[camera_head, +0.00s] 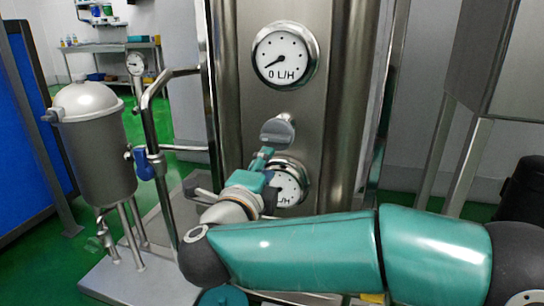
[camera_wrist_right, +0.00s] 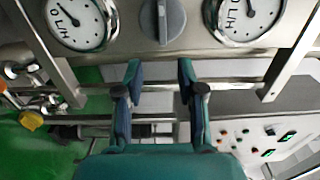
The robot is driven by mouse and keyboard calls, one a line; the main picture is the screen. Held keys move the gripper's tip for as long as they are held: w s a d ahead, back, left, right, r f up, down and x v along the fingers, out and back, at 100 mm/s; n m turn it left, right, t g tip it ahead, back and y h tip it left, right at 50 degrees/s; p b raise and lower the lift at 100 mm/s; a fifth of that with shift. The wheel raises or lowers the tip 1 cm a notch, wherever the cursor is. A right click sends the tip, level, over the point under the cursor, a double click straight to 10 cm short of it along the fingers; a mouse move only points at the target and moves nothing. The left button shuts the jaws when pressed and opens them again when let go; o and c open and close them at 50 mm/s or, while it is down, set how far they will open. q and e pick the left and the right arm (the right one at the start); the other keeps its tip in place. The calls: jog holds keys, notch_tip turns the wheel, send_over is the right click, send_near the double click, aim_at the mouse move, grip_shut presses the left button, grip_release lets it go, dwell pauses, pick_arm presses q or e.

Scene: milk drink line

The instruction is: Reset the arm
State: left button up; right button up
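My right gripper (camera_head: 264,160) is in front of the steel panel in the head view, just below the grey knob (camera_head: 278,131). In the right wrist view, the two fingers of this gripper (camera_wrist_right: 159,78) are apart with nothing between them. The knob (camera_wrist_right: 162,20) shows beyond the fingertips, apart from them. My right arm (camera_head: 300,250) reaches in from the lower right. My left gripper is not in view.
An upper round gauge (camera_head: 285,55) marked 0 L/H sits above the knob. A lower gauge (camera_head: 288,184) is partly hidden by my gripper. A steel pipe (camera_head: 150,110) and a tank (camera_head: 92,150) stand left. A steel cabinet (camera_head: 500,60) stands right.

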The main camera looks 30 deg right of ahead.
jog(key=shift+s+a, duration=0.45)
jog(key=shift+a, duration=0.05)
